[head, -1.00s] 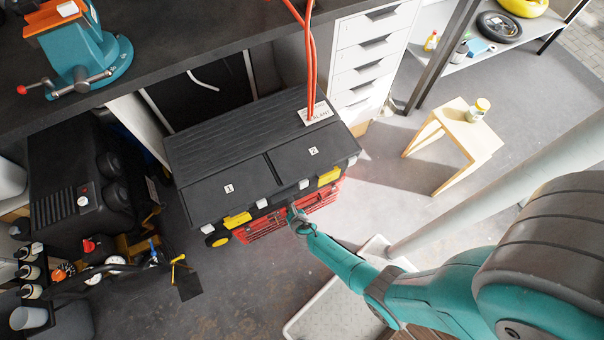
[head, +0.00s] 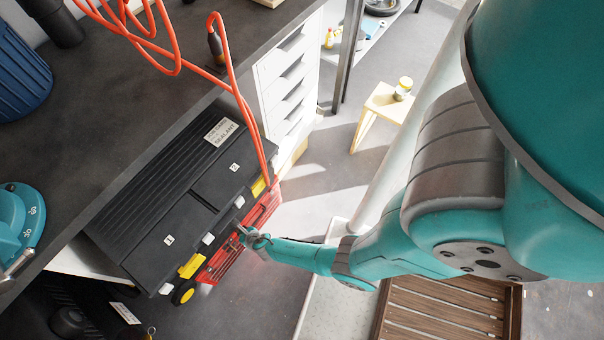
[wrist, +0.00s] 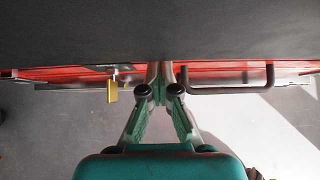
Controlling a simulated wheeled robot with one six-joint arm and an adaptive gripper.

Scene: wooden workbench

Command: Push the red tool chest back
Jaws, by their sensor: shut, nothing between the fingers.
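The red tool chest (head: 218,264) is a low wheeled chest with a wide black lid, marked 1 and 2, and yellow and white latches. It stands on the floor against the bench, its back edge close to the bench edge. My gripper (head: 241,236) is at its red front face, near the middle. In the wrist view, the shut fingers (wrist: 160,78) reach the red front (wrist: 60,74) under the black lid and seem to touch it. A brass padlock (wrist: 112,92) hangs left of them and a dark handle bar (wrist: 235,91) is on the right.
An orange hose (head: 232,90) hangs from the workbench (head: 120,120) over the chest's right end. White drawers (head: 285,80) stand behind. A small wooden stool (head: 385,105) is right, a slatted wooden platform (head: 435,315) at the front. Grey floor is clear near the chest's front.

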